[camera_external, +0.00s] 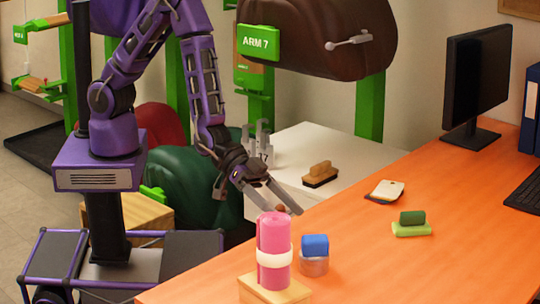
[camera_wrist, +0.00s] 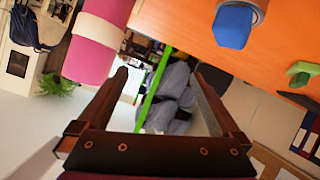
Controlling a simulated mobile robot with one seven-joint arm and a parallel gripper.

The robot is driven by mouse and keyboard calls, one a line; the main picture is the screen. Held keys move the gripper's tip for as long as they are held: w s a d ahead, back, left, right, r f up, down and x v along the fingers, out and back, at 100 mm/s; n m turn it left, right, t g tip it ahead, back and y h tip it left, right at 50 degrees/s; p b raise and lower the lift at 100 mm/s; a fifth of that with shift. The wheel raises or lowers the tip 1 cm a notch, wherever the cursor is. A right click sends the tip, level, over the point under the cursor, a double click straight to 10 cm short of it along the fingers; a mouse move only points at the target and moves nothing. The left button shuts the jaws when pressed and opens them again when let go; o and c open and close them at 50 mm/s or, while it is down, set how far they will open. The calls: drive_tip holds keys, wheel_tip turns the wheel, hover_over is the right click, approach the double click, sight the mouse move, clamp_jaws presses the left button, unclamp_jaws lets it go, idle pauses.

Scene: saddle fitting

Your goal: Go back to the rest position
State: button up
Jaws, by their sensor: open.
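My gripper (camera_external: 281,196) is open, with nothing between its fingers. In the external view it reaches out over the gap by the near-left edge of the orange table (camera_external: 440,185), just behind a pink roll with a white band (camera_external: 274,235). The wrist view shows both fingers (camera_wrist: 160,85) spread wide, with the pink roll (camera_wrist: 97,35) at upper left, apart from the fingers. The roll stands upright on a light wooden block (camera_external: 262,292).
A blue-topped round item (camera_external: 315,246) stands beside the roll. A green block piece (camera_external: 411,223), a small pad (camera_external: 386,191), a monitor (camera_external: 477,80) and a keyboard (camera_external: 524,196) are on the table. A brush (camera_external: 320,174) lies on the white cabinet behind. Saddles hang on green stands.

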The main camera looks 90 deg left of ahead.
drive_tip(key=w+a+r+m+g+y, duration=0.1)
drive_tip(key=w+a+r+m+y, duration=0.15)
drive_tip(key=a+r, duration=0.65)
drive_tip(key=s+a+r+m+g+y+b, duration=0.1)
drive_tip(key=a+r+y, duration=0.1)
drive_tip(key=a, duration=0.3)
drive_tip(key=s+a+r+m+y, duration=0.1)
drive_tip(key=a+y, duration=0.2)
drive_tip(key=a, duration=0.3)
drive_tip(key=s+a+r+n+y, duration=0.3)
drive_tip(key=s+a+r, duration=0.1)
drive_tip(key=a, duration=0.3)
drive_tip(key=s+a+r+n+y, duration=0.2)
drive_tip(key=s+a+r+y, duration=0.15)
drive_tip(key=s+a, duration=0.2)
drive_tip(key=s+a+r+n+g+h+p, duration=0.1)
drive_tip(key=s+a+n+h, duration=0.3)
drive_tip(key=s, duration=0.5)
drive_tip(key=a+n, duration=0.1)
drive_tip(key=a, duration=0.1)
drive_tip(key=shift+a+h+p, duration=0.3)
drive_tip(key=shift+a+p, duration=0.05)
drive_tip(key=shift+p, duration=0.05)
